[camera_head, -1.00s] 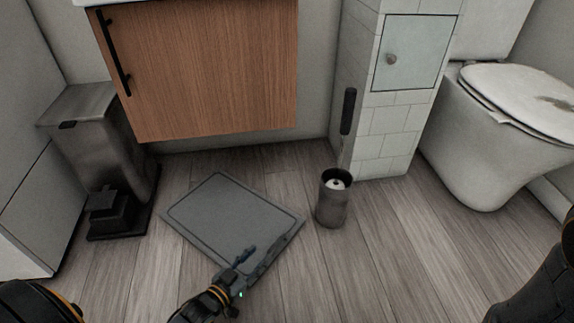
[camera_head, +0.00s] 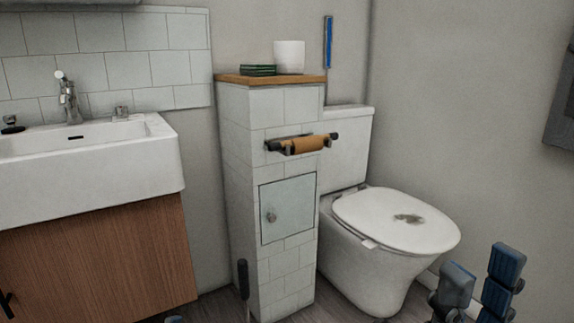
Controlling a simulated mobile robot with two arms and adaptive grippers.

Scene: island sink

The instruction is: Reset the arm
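My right gripper (camera_head: 480,277) is at the lower right, in front of the toilet. Its two blue-grey fingers stand upright with a gap between them, and nothing shows between them. The rest of my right arm is below the picture. A small bluish tip (camera_head: 174,319) at the bottom edge, below the sink cabinet, looks like the end of my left gripper. The rest of it is cut off, so its state does not show.
A toilet (camera_head: 385,262) with a stained lid stands right of a tiled pillar (camera_head: 240,190). A paper holder (camera_head: 302,144) sticks out from the pillar. A white sink (camera_head: 90,170) and wooden cabinet (camera_head: 100,255) are at left. A dark brush handle (camera_head: 243,278) stands before the pillar.

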